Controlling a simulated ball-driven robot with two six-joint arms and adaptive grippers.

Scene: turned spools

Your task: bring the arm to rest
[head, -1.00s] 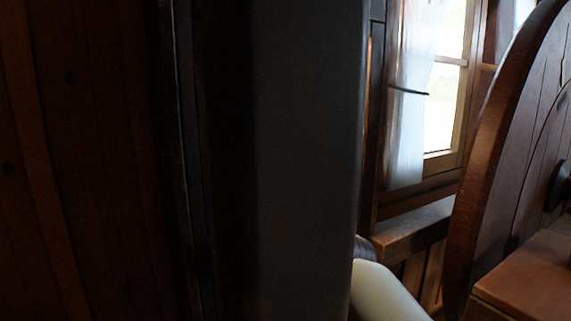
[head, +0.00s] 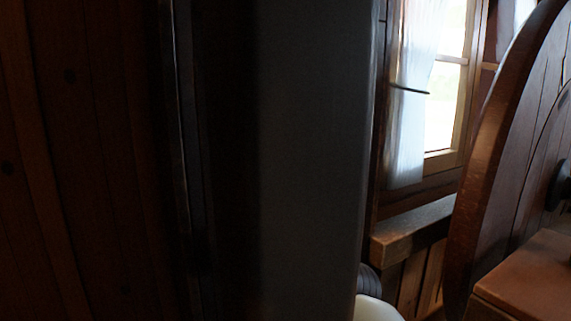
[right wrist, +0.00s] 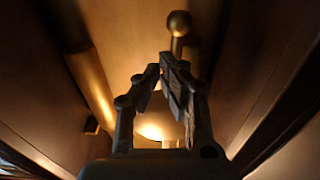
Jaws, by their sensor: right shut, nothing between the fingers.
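My right gripper (right wrist: 162,72) shows in the right wrist view with its two dark fingers together at the tips. It is empty. The head view shows neither gripper. A pale rounded piece (head: 376,309), which looks like part of my arm, shows at the bottom edge of the head view. My left gripper is out of view.
A broad dark upright (head: 310,160) fills the middle of the head view. To its right are a bright window (head: 445,100), a wooden ledge (head: 410,228) and a large round wooden disc (head: 490,150). The wrist view shows a brass-coloured knob (right wrist: 179,23).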

